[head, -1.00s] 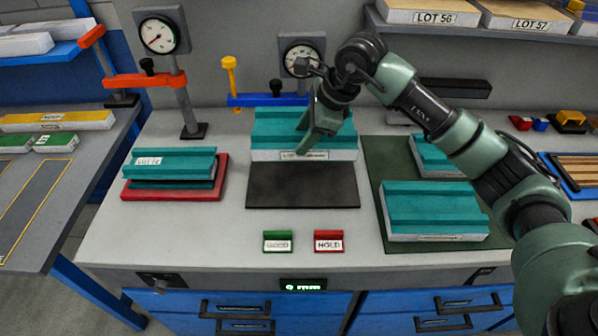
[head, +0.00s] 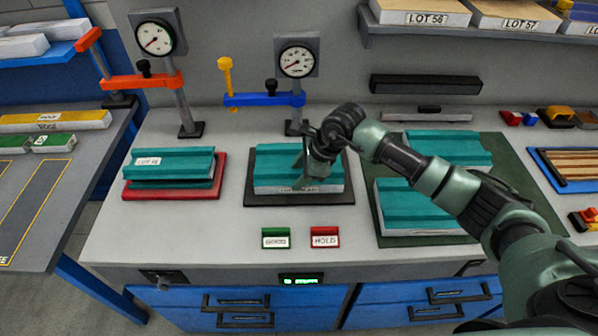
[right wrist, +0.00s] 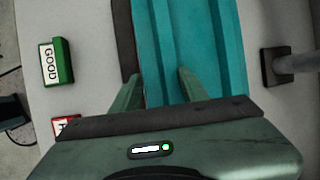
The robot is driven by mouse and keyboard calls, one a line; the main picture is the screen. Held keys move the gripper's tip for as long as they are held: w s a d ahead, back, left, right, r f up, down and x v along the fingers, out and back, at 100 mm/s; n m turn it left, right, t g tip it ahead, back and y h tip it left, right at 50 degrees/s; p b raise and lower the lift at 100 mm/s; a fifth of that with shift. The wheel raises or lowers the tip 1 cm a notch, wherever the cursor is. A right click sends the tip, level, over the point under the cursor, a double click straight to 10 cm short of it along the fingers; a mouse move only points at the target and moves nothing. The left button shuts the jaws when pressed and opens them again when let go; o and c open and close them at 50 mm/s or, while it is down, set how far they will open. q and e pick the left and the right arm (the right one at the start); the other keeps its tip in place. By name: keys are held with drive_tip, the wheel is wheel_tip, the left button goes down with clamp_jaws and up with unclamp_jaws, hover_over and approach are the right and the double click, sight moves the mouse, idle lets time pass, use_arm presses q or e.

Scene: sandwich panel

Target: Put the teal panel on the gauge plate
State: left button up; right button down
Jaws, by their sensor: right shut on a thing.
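The teal panel (head: 275,161), teal and ridged on top with a pale body, lies level over the dark gauge plate (head: 300,199) in front of the middle gauge. The plate's dark rim shows around its front and sides; I cannot tell if its full weight rests there. My right gripper (head: 304,178) is shut on the panel's front right part. In the right wrist view the fingers (right wrist: 157,80) reach over the panel (right wrist: 218,45), and a strip of the plate (right wrist: 123,40) shows beside it. My left gripper is not in view.
A gauge (head: 297,62) with a blue clamp bar (head: 262,99) stands behind the plate. Another teal panel lies on a red plate (head: 215,188) at left. Two more lie on a green mat (head: 505,185) at right. GOOD (head: 275,238) and HOLD (head: 325,237) blocks stand in front.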

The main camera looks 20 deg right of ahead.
drive_tip(key=shift+f, duration=0.1)
drive_tip(key=c, duration=0.7)
unclamp_jaws()
drive_tip(key=shift+c, duration=0.2)
drive_tip(key=shift+r, duration=0.25)
drive_tip(key=shift+s+d+r, duration=0.1)
drive_tip(key=shift+d+r, duration=0.15)
drive_tip(key=shift+r, duration=0.05)
drive_tip(key=b+v, duration=0.2)
drive_tip(key=v, duration=0.9)
drive_tip(key=shift+b, duration=0.4)
